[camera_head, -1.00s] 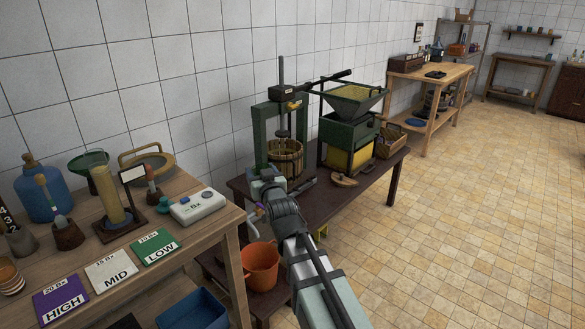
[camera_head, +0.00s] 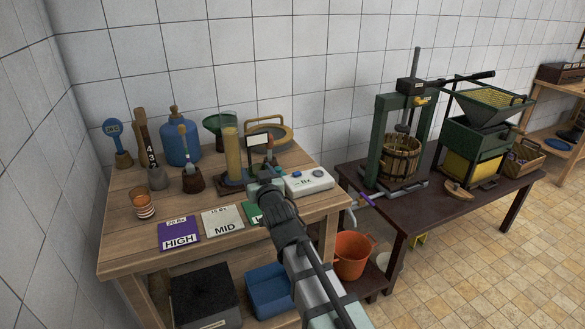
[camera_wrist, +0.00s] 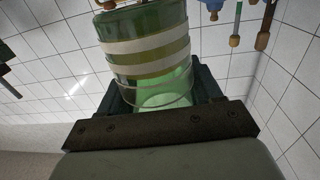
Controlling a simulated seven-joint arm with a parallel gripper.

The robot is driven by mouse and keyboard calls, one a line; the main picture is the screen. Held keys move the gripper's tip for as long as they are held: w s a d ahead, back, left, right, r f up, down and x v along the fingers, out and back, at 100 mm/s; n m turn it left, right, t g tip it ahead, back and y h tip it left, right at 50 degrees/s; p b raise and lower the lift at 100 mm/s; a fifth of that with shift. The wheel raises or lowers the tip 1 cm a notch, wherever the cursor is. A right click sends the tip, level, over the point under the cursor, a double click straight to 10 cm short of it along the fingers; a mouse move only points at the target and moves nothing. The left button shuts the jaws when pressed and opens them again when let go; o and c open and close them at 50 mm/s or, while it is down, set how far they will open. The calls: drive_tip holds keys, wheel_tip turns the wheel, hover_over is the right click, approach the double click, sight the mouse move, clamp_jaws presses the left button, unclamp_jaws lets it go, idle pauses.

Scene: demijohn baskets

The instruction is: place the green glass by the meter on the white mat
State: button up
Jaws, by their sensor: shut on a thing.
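My gripper (camera_head: 267,182) is over the front right part of the wooden table in the head view. In the wrist view, my gripper (camera_wrist: 162,92) is shut on the green glass (camera_wrist: 148,52), a see-through green tumbler with pale bands. In the head view the glass is hidden or too small to make out. The white mat (camera_head: 223,221), marked MID, lies on the table to the left of my gripper, with nothing on it. The meter (camera_head: 308,182), a white box with a small display, sits just right of my gripper.
A purple mat (camera_head: 179,234) marked HIGH lies left of the white mat. My arm partly covers the green mat (camera_head: 254,214). An orange striped glass (camera_head: 144,206) stands at the left. A yellow cylinder (camera_head: 233,156), a blue bottle (camera_head: 180,142) and other tools stand behind.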

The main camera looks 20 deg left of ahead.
drive_tip(key=shift+s+a+f+n+g+y, duration=0.35)
drive_tip(key=shift+s+a+f, duration=0.45)
drive_tip(key=shift+s+a, duration=2.5)
drive_tip(key=shift+s+a+f+n+g+y, duration=0.3)
drive_tip(key=shift+s+a+f, duration=0.45)
drive_tip(key=shift+s+a, duration=2.45)
drive_tip(key=w+d+r+m+t+h, duration=0.1)
drive_tip(key=w+r+m+t+h, duration=0.2)
drive_tip(key=w, duration=0.5)
drive_tip(key=m+t+h, duration=0.1)
drive_tip(key=m+h, duration=0.1)
drive_tip(key=h, duration=0.1)
drive_tip(key=shift+w+d, duration=0.3)
drive_tip(key=shift+d, duration=0.1)
drive_tip(key=shift+f+t, duration=0.2)
drive_tip(key=shift+t, duration=0.05)
drive_tip(key=shift+f, duration=2.75)
drive_tip(key=shift+f, duration=0.35)
drive_tip(key=shift+r, duration=0.15)
